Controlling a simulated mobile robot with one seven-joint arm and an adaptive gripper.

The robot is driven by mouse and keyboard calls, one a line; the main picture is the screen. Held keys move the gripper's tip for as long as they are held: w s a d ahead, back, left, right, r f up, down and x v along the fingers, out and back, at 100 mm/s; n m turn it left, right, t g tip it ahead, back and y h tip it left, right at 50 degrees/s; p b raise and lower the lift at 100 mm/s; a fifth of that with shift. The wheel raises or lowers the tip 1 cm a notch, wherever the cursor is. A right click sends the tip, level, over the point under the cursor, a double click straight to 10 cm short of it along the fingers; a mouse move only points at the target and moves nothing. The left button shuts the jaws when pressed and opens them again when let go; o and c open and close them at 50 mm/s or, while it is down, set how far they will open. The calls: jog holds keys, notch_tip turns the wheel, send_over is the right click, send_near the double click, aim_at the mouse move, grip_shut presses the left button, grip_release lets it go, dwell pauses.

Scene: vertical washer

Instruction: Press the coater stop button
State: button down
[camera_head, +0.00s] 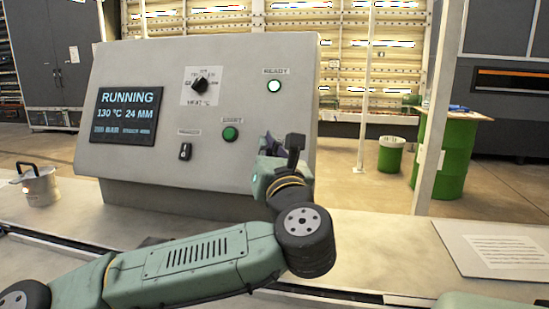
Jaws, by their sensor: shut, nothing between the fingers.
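The coater's sloped grey control panel (140,60) stands on the bench. Its display (126,116) reads RUNNING, 130 °C, 24 MM. A green button (231,133) sits right of the panel's middle under a small label that seems to read START. No stop button shows; the panel area right of the green button is partly hidden by my gripper. My gripper (281,145) is in front of the panel's lower right part, right of and slightly lower than the green button. It is shut and empty. I cannot tell whether it touches the panel.
A lit READY lamp (274,86), a black rotary knob (199,85) and a black switch (185,151) are on the panel. A metal pot (40,187) stands left on the bench. A paper sheet (503,250) lies at the right. A green barrel (443,155) stands behind.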

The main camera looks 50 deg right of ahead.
jog(key=w+d+f+b, duration=0.1)
jog(key=w+d+f, duration=0.2)
jog(key=d, duration=0.2)
jog(key=shift+d+f+b, duration=0.15)
jog(key=shift+d+b, duration=0.15)
jog(key=shift+d, duration=0.1)
jog(key=shift+d+f, duration=0.1)
dwell(1.2)
jog(key=shift+w+d+f, duration=0.1)
jog(key=shift+w+d, duration=0.05)
jog(key=shift+d, duration=0.1)
jog(key=shift+w+d+f+b, duration=0.25)
jog(key=shift+d+b, duration=0.05)
jog(key=shift+d, duration=0.15)
dwell(0.8)
jog(key=shift+a, duration=0.1)
jog(key=shift+s+a+r, duration=0.4)
jog(key=shift+a, duration=0.3)
jog(key=shift+s+a+r+p, duration=0.25)
jog(key=shift+s+a+r, duration=0.15)
jog(key=shift+a, duration=0.25)
jog(key=shift+s+a+r+p, duration=0.2)
jog(key=shift+s+a+r, duration=0.15)
jog(key=shift+a, duration=0.35)
jog(key=shift+s+a+r+p, duration=0.3)
jog(key=shift+a+r, duration=0.1)
jog(key=shift+a, duration=0.25)
